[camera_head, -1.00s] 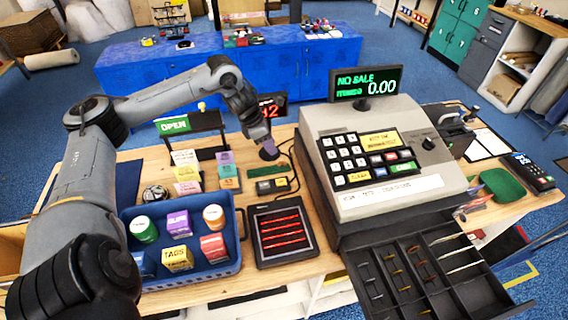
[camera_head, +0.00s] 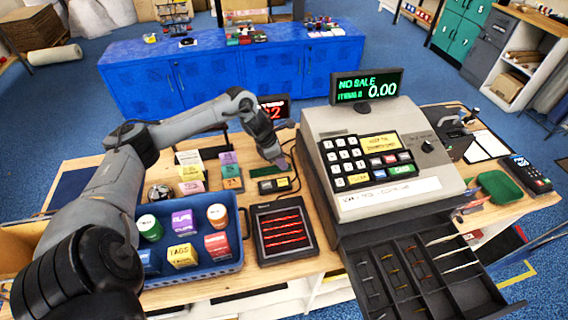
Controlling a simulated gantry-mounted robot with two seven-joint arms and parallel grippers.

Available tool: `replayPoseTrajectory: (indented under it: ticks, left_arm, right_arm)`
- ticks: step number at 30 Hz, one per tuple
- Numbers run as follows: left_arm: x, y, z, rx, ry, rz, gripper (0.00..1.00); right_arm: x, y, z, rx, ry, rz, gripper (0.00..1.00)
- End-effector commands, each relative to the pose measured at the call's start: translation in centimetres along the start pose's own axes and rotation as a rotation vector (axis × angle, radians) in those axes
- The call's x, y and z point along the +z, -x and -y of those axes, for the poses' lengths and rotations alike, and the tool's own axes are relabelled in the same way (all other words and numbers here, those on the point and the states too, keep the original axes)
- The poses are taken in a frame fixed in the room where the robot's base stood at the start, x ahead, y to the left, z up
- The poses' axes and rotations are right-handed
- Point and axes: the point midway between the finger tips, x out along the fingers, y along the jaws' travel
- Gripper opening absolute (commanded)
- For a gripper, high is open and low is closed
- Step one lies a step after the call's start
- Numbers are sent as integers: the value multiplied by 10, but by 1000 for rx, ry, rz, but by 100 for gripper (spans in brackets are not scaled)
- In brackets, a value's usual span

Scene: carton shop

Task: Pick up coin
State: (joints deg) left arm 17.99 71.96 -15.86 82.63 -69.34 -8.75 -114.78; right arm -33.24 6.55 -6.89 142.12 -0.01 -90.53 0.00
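My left gripper (camera_head: 283,164) points down over the counter, just left of the cash register (camera_head: 375,160) and near a small dark device with a yellow face (camera_head: 272,186). Its fingertips are small and partly merge with the dark cable behind them, so I cannot tell whether they are open or shut. I cannot make out a separate coin on the counter. The register's black drawer (camera_head: 408,314) is pulled out, with thin orange, red and pale items in its compartments. My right gripper is not in view.
A blue crate (camera_head: 243,252) of small boxes and tubs stands left of a black pad with red lines (camera_head: 282,232). Colored cards (camera_head: 190,173) stand behind the crate. A green tray (camera_head: 499,187) and a card terminal (camera_head: 531,172) lie to the right.

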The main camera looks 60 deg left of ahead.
Motion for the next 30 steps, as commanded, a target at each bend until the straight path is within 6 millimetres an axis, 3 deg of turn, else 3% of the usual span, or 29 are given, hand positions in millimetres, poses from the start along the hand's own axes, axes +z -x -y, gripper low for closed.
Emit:
replayPoseTrajectory:
  ticks: [5, 12, 24, 30]
  left_arm:
    - [0, 0, 0, 0, 0, 0, 33]
    - [0, 0, 0, 0, 0, 0, 0]
    - [0, 1, 0, 0, 0, 0, 0]
    - [8, 17, -1, 2, -3, 3, 0]
  right_arm:
    - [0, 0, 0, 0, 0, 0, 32]
    - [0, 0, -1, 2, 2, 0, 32]
    - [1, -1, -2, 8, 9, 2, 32]
    - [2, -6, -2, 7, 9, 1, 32]
